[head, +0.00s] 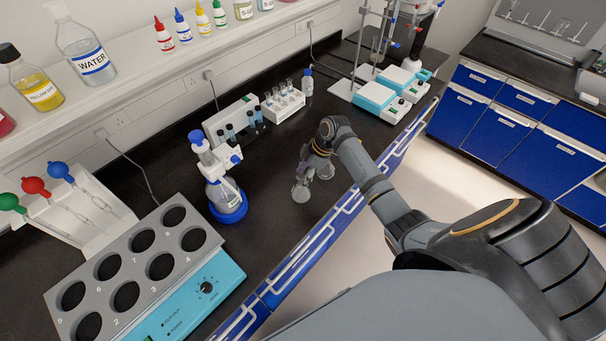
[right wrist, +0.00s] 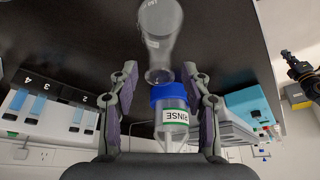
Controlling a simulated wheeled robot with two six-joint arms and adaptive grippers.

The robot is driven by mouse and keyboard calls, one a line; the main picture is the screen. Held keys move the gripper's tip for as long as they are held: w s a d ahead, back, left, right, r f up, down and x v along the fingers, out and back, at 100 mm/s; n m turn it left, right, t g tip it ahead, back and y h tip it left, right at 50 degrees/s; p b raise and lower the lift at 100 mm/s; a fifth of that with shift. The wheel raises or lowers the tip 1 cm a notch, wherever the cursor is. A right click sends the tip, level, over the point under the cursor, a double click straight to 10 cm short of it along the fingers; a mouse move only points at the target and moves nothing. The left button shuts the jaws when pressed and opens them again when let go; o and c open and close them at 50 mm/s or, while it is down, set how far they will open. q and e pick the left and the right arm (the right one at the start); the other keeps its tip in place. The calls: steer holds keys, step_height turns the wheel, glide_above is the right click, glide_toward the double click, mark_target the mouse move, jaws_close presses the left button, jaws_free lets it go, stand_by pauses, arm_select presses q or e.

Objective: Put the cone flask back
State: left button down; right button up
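The clear cone flask (head: 301,192) is on the dark bench near its front edge, just below my right gripper (head: 313,168) in the head view. In the right wrist view, which looks upside down, the cone flask (right wrist: 160,32) is at the top, with its narrow end pointing down. My right gripper (right wrist: 160,75) is open there, one finger on each side of the flask's narrow end with gaps between. Part of the flask is hard to make out in the head view because the fingers overlap it.
A dispenser bottle with a blue base (head: 228,200) stands left of the flask. A grey heating block with several holes (head: 150,225) is further left. Bare bench lies around the flask.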

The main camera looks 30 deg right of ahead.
steer(key=shift+r, duration=0.15)
steer(key=shift+d+r, duration=0.2)
steer(key=shift+r, duration=0.1)
steer(key=b+v, duration=0.3)
steer(key=v, duration=0.8)
steer(key=shift+r+b, duration=0.2)
steer(key=shift+b, duration=0.1)
